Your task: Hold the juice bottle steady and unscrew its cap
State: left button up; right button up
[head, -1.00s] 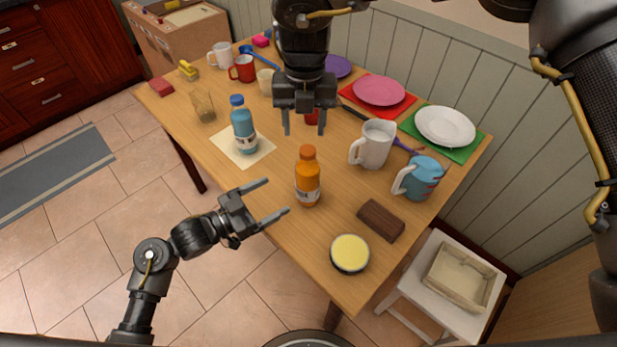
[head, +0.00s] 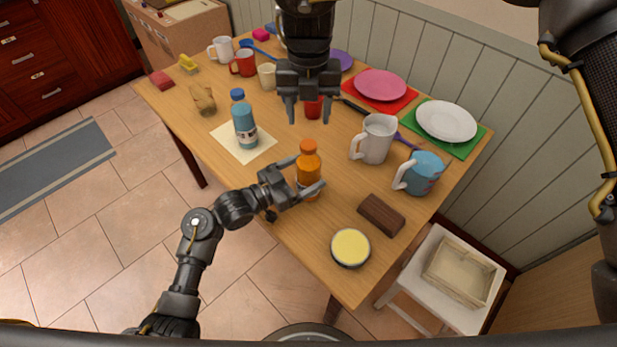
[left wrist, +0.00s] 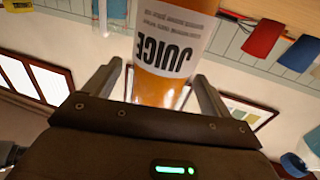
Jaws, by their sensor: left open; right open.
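The orange juice bottle (head: 309,172) with its orange cap (head: 308,146) stands upright on the table near its front edge. My left gripper (head: 305,175) is open, with one finger on each side of the bottle body. In the left wrist view, the bottle's white JUICE label (left wrist: 170,45) shows upside down between the spread fingers. A gap shows beside the fingers there, so the grip is not closed. My right gripper (head: 306,110) is open and empty, above the table behind the bottle.
A blue bottle (head: 244,127) stands on a pale mat (head: 230,146) to the left. A white pitcher (head: 375,140), a blue mug (head: 420,173), a brown block (head: 381,215) and a yellow-topped round tin (head: 350,248) are to the right.

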pick_arm(q)
jog(key=shift+w+d, duration=0.15)
jog(key=shift+d, duration=0.15)
jog(key=shift+c, duration=0.3)
